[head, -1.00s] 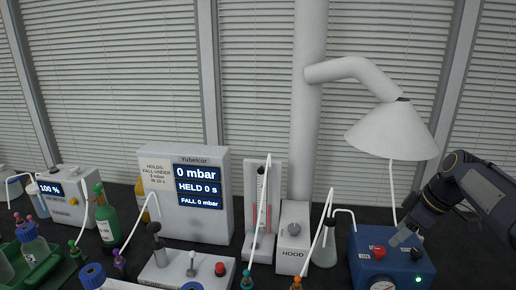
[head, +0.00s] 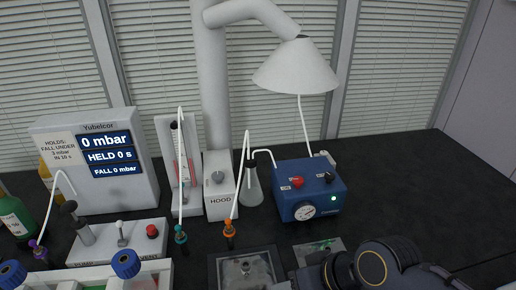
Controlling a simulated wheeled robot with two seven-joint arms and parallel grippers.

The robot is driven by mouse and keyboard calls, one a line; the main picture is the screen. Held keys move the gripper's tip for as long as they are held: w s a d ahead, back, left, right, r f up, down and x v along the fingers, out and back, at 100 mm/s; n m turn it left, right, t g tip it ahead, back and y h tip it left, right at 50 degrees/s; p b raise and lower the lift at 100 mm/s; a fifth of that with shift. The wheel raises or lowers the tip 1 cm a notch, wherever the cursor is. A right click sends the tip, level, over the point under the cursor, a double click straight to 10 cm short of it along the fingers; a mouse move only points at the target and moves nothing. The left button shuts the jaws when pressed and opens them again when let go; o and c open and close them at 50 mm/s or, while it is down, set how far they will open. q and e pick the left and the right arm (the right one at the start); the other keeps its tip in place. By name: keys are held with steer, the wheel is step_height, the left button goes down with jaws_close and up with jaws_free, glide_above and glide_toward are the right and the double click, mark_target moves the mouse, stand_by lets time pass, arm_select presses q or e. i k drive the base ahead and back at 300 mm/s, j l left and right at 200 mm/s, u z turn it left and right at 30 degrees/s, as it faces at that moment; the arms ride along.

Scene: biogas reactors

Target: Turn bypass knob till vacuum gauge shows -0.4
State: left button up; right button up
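The blue vacuum pump box (head: 318,195) stands right of centre in the head view. Its round white gauge (head: 304,211) is on the front; the needle reading is too small to tell. On its top are a red knob (head: 297,182) and a black knob (head: 329,177); their labels are too small to read, so I cannot tell which is the bypass. A green light shows on the front. My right arm is at the bottom right, in front of the box and apart from it; its gripper fingers are not clearly visible. My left gripper is out of view.
A flask (head: 251,188) with a tube stands left of the box, beside the HOOD unit (head: 220,205). A white lamp-like hood (head: 297,66) hangs above. A display (head: 104,160) reads 0 mbar. Dark bench right of the box is clear.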

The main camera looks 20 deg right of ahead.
mark_target(330, 176)
steer(key=z, duration=1.3)
